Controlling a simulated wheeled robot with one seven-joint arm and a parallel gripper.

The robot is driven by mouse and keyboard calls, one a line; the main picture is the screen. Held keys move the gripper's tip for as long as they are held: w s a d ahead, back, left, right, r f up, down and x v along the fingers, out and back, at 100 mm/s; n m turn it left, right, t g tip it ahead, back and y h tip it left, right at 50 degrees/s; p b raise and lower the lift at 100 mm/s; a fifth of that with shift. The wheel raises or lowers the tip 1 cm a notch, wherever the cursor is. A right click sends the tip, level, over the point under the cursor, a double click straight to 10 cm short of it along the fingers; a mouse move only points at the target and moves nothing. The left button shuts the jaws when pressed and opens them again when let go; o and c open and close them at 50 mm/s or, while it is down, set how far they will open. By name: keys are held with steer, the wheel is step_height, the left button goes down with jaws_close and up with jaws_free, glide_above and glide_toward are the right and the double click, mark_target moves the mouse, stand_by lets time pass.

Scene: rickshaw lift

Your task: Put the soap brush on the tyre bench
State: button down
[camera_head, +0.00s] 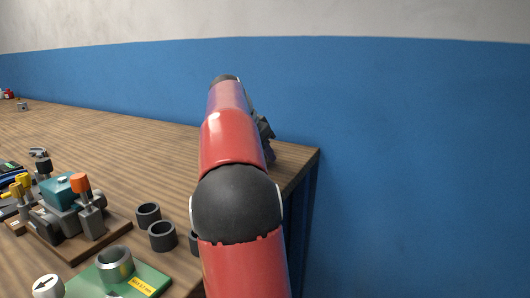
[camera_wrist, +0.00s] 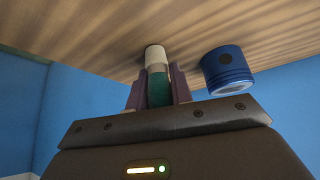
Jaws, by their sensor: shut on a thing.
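In the wrist view my gripper (camera_wrist: 158,88) is shut on a teal and white object (camera_wrist: 156,58). Its teal part lies between the two fingers and its pale end points at the wooden surface. It may be the soap brush, but too little of it shows to be sure. In the head view my red arm reaches over the right end of a wooden bench (camera_head: 125,135) and hides my gripper and what it holds. I cannot tell whether this is the tyre bench.
A blue cylinder (camera_wrist: 227,70) is beside the held object in the wrist view. In the head view, a board with levers (camera_head: 70,205), dark rings (camera_head: 162,236) and a green plate (camera_head: 140,275) lie at the front left. The bench's right edge is close to my arm.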

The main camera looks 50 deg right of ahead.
steer(key=shift+f, duration=0.15)
steer(key=c, duration=1.2)
jaws_free()
steer(key=shift+c, duration=0.2)
